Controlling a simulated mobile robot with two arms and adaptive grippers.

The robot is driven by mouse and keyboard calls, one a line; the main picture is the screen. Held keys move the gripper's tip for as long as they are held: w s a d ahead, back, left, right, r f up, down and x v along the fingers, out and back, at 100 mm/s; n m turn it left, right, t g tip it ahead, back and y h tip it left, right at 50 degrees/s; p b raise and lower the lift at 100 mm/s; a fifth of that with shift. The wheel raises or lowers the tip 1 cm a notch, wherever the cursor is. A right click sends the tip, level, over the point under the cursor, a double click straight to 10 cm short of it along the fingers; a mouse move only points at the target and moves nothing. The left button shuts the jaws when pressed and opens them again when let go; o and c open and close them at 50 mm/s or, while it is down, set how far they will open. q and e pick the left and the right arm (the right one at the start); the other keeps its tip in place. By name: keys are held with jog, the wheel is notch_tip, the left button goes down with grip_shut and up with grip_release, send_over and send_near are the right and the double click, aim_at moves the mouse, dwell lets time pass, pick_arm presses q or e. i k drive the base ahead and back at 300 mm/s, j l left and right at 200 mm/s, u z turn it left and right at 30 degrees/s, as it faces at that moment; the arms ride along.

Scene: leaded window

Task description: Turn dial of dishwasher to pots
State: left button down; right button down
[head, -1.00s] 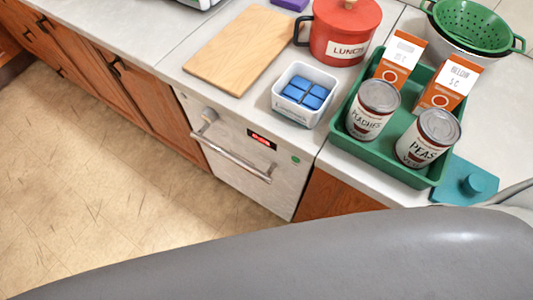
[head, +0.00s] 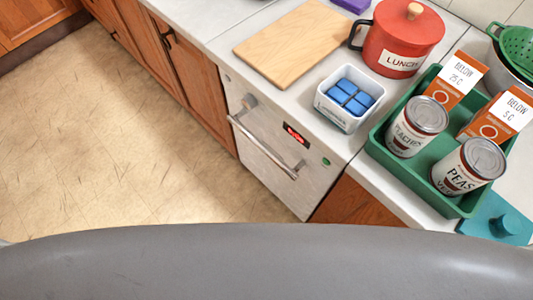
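The white dishwasher (head: 262,172) is built in under the counter, with its door closed. Its grey dial (head: 249,101) sits at the upper left of the front, above the left end of the bar handle (head: 262,146). The dial's markings and pointer are too small to read. A small display with red characters (head: 295,134) and a green button (head: 326,162) are to the right of the dial. Neither of my grippers is in view.
On the counter are a wooden board (head: 291,45), a white tub of blue tablets (head: 348,98), a red pot (head: 402,40) and a green tray (head: 385,152) with cans and cartons. Wooden cabinets (head: 185,75) flank the dishwasher. The floor (head: 90,140) in front is clear.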

aim_at(249, 102)
jog(key=j+z, duration=0.1)
jog(key=z, duration=1.1)
jog(key=j+z, duration=0.35)
jog(key=k+j+z, duration=0.1)
jog(key=j+z, duration=0.2)
jog(key=j, duration=0.25)
jog(key=k+j+z, duration=0.1)
jog(key=j+z, duration=0.25)
jog(key=k+j+z, duration=0.15)
jog(key=j+z, duration=0.2)
jog(key=j, duration=0.15)
jog(key=k+j+z, duration=0.2)
jog(key=j+z, duration=0.15)
